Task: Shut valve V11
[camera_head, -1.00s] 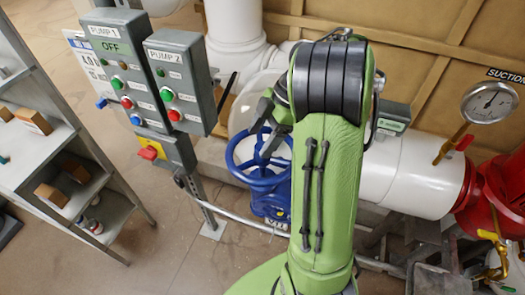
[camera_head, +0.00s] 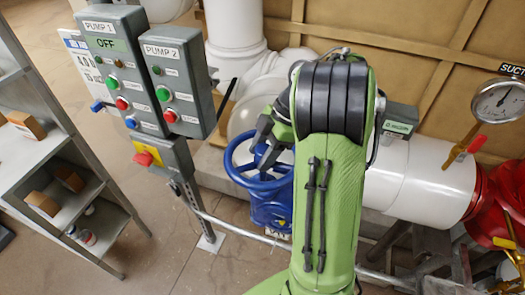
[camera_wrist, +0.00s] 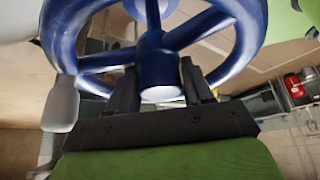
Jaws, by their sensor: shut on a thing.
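The blue valve handwheel (camera_head: 243,172) is left of my green arm in the head view, above a blue valve body (camera_head: 270,210). A small tag (camera_head: 277,232) on the body appears to read V11, partly blurred. My gripper (camera_head: 264,143) reaches the wheel from above, partly hidden by my arm. In the wrist view the wheel's blue rim (camera_wrist: 62,35) and spokes fill the upper part. My gripper (camera_wrist: 160,78) has its dark fingers on either side of the hub (camera_wrist: 157,55) and is shut on the handwheel. A pale grey knob (camera_wrist: 61,103) shows beside the rim.
The pump control boxes (camera_head: 178,80) and their post stand left of the wheel. A shelf unit (camera_head: 75,215) is at far left. A white pipe (camera_head: 425,178) runs right behind my arm to red fittings (camera_head: 500,195) and a suction gauge (camera_head: 498,101). A low rail (camera_head: 230,228) passes near the valve.

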